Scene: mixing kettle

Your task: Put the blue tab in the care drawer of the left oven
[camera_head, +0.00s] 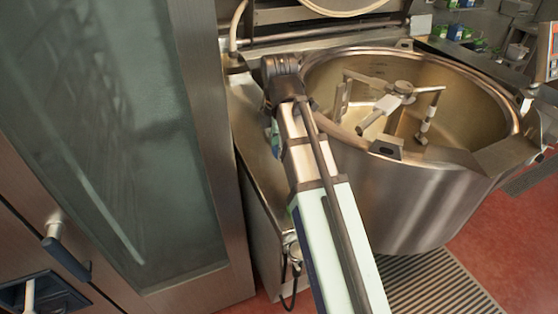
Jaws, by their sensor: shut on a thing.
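My gripper (281,84) is the dark end of my pale arm, near the kettle's left rim. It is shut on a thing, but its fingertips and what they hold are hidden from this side. I cannot make out the blue tab. A large oven with a glass door (105,110) fills the left side, its door shut. A dark blue tray-like part (48,292) shows at the bottom left, cut by the picture edge; I cannot tell whether it is the care drawer. My gripper is well to the right of it.
The large steel mixing kettle (420,215) with a stirring arm (398,92) inside stands to the right. The oven's door handle (66,248) sticks out at the lower left. A floor grate (435,283) lies below the kettle. Small boxes (456,32) stand at the back right.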

